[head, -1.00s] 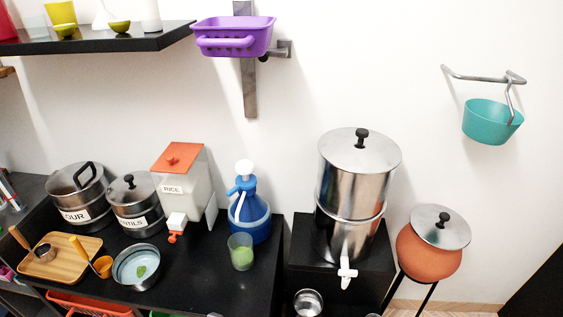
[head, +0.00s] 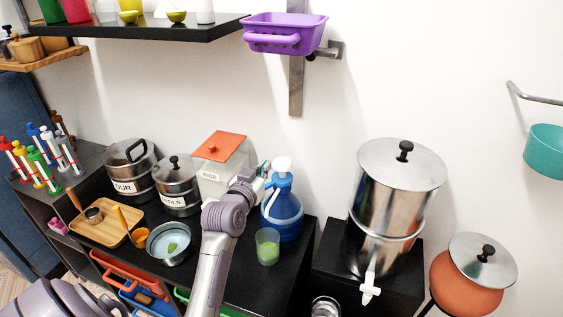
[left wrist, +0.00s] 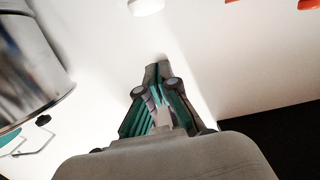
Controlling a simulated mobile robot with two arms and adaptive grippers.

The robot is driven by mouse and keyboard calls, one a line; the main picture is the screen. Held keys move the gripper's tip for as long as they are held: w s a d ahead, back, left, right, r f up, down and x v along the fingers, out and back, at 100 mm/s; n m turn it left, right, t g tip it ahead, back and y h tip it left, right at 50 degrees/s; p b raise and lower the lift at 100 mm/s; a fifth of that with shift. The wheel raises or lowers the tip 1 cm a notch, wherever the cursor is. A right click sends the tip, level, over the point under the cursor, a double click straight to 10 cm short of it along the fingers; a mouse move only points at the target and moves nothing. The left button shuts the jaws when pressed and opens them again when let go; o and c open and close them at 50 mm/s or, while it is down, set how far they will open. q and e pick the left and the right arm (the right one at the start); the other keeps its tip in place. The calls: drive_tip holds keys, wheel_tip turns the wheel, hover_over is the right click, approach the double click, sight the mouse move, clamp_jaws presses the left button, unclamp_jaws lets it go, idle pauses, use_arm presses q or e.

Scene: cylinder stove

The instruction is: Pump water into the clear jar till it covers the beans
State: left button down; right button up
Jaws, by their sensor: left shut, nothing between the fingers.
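The clear jar (head: 267,246) stands on the black counter, with green beans in its lower part. I cannot tell the water level in it. Behind it is the blue water bottle (head: 284,212) with a white pump top (head: 282,163) and a white spout pointing down toward the jar. My left gripper (head: 263,170) is shut and empty, just left of the pump top; contact is not clear. In the left wrist view my left gripper (left wrist: 160,72) shows closed fingers, with a white rounded part at the top edge, probably the pump top. My right gripper is out of view.
The rice dispenser (head: 220,160) stands left of the bottle, partly behind my arm. Two lidded pots (head: 176,185), a steel bowl (head: 170,243) and a wooden tray (head: 105,222) are further left. A steel urn (head: 395,200) stands right. A purple basket (head: 285,35) hangs above.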

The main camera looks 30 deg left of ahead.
use_arm(q)
drive_tip(key=p, duration=0.2)
hover_over(279, 170)
wheel_tip(279, 170, down, 4)
drive_tip(key=shift+r+p, duration=0.15)
drive_tip(key=shift+p, duration=0.2)
drive_tip(key=shift+a+f, duration=0.1)
drive_tip(key=shift+f, duration=0.6)
drive_tip(key=shift+f, duration=0.15)
